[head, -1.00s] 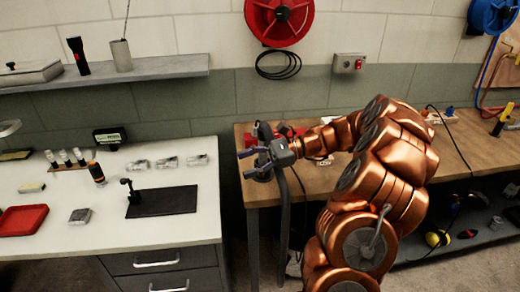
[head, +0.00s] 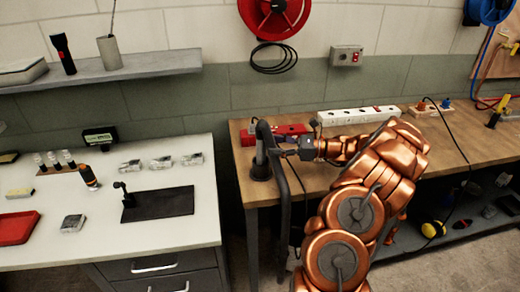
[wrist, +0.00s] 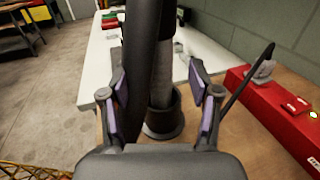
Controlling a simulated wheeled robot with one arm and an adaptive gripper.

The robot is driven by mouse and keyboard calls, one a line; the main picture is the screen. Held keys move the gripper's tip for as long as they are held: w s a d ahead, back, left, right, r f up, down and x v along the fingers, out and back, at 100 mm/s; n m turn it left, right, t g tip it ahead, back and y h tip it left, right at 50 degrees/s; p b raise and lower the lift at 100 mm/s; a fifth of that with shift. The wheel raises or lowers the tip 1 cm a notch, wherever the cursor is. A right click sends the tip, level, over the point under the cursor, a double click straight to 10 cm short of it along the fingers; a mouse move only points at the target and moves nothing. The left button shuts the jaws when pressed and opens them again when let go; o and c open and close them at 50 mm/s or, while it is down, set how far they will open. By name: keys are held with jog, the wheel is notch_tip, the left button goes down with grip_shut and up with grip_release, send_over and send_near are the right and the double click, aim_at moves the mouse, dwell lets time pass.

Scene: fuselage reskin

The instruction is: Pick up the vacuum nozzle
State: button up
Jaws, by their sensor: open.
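The vacuum nozzle (head: 262,140) stands upright in a dark round holder (head: 260,170) at the left end of the wooden bench. In the wrist view its grey tube (wrist: 164,75) rises from the holder (wrist: 165,125), and a thick black hose (wrist: 138,75) passes in front of it on the left. My gripper (wrist: 162,103) is open, with one purple-padded finger on each side of the hose and tube as seen from the wrist. I cannot tell how deep they sit between the fingers. In the head view my gripper (head: 281,150) is just right of the nozzle, its fingertips partly hidden.
A red box (head: 290,132) lies on the bench behind my gripper, close to the right finger in the wrist view. A white power strip (head: 357,115) lies farther back. The white table (head: 100,225) stands to the left across a gap. The hose hangs over the bench's front edge.

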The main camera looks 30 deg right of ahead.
aim_at(261, 143)
jog(key=x, duration=0.1)
jog(key=p+x, duration=0.1)
jog(key=x, duration=0.2)
jog(key=shift+w+a+r, duration=0.1)
jog(key=shift+a+r, duration=0.1)
jog(key=shift+r, duration=0.15)
jog(key=shift+w+a+f, duration=0.1)
jog(key=shift+w+a, duration=0.05)
jog(key=shift+a, duration=0.05)
grip_shut()
